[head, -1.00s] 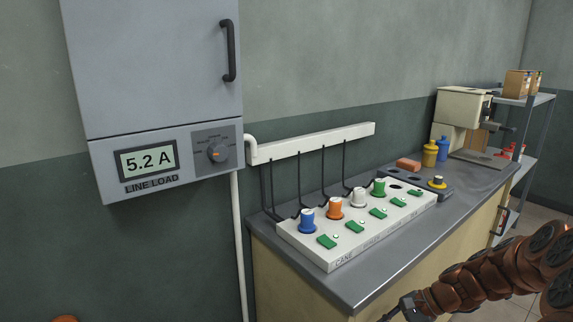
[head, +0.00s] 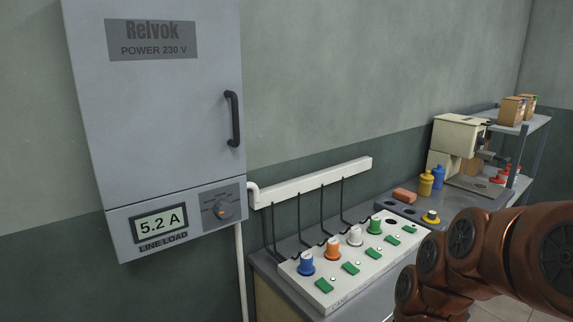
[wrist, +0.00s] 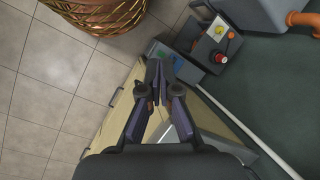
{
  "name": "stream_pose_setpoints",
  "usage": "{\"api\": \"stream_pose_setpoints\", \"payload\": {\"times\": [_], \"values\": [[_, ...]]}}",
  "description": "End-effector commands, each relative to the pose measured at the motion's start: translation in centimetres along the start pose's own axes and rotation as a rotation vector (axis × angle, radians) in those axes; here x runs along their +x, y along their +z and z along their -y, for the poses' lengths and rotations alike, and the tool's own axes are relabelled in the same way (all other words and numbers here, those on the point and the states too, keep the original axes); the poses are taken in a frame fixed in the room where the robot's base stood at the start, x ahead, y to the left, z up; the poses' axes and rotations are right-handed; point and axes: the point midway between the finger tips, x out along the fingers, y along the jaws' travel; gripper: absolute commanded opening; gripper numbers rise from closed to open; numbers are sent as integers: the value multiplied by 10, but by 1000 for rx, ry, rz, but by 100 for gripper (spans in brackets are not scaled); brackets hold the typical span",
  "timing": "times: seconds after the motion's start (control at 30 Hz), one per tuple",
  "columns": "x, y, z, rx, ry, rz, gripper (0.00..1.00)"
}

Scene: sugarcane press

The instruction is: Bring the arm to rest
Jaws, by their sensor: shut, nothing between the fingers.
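My arm shows at the lower right of the head view, its copper-coloured links folded in front of the bench. My gripper is out of the head view. In the wrist view my gripper (wrist: 158,75) is shut and empty, its fingertips together, with the floor and a pale bench side (wrist: 118,110) behind it. The fingers seem clear of everything, though the depth is hard to judge.
A grey power cabinet (head: 160,120) hangs on the wall, its display at 5.2 A. A bench (head: 275,300) carries a panel (head: 345,272) with coloured knobs. The wrist view shows a woven basket (wrist: 100,12), a control box (wrist: 215,45) and open tiled floor.

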Motion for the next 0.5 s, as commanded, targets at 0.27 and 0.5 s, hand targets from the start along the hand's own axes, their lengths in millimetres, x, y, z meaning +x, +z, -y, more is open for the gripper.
{"api": "stream_pose_setpoints", "payload": {"times": [0.27,0.5], "values": [[-46,67,-19,-144,170,-45,0],[-66,102,-39,-217,271,-67,0]]}}
